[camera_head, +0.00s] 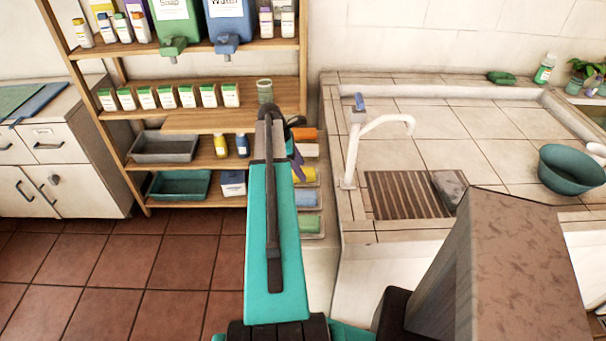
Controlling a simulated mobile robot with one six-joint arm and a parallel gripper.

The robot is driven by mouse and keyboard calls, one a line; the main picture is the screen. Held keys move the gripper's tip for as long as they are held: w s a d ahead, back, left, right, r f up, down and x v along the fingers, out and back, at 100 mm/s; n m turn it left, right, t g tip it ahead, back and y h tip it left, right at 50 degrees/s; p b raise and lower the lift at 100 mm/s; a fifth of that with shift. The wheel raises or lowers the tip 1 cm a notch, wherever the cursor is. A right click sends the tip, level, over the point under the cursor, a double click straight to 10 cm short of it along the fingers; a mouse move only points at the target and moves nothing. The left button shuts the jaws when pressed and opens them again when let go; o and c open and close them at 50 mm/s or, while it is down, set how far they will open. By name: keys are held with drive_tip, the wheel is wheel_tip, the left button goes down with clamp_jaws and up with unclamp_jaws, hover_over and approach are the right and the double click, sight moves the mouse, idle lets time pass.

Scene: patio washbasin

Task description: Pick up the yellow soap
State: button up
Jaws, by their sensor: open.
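A yellow block that looks like the yellow soap (308,174) lies in a column of small trays between the shelf and the basin counter. An orange block (303,134) is behind it, and a blue block (307,197) and a green block (309,224) are in front. My teal arm reaches forward just left of these trays. My gripper (297,155) is mostly hidden behind the arm's far end; only dark and purple parts show, close to the left side of the yellow soap. It is open. I cannot tell whether it touches the soap.
A wooden shelf (190,125) with bottles, boxes and bins (165,146) stands left of the trays. The tiled counter (420,118) with a white tap (352,150), a drain grate (400,196) and a teal bowl (570,168) is on the right. Floor is clear at lower left.

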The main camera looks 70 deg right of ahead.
drive_tip(key=shift+x, duration=0.75)
drive_tip(key=c, duration=1.2)
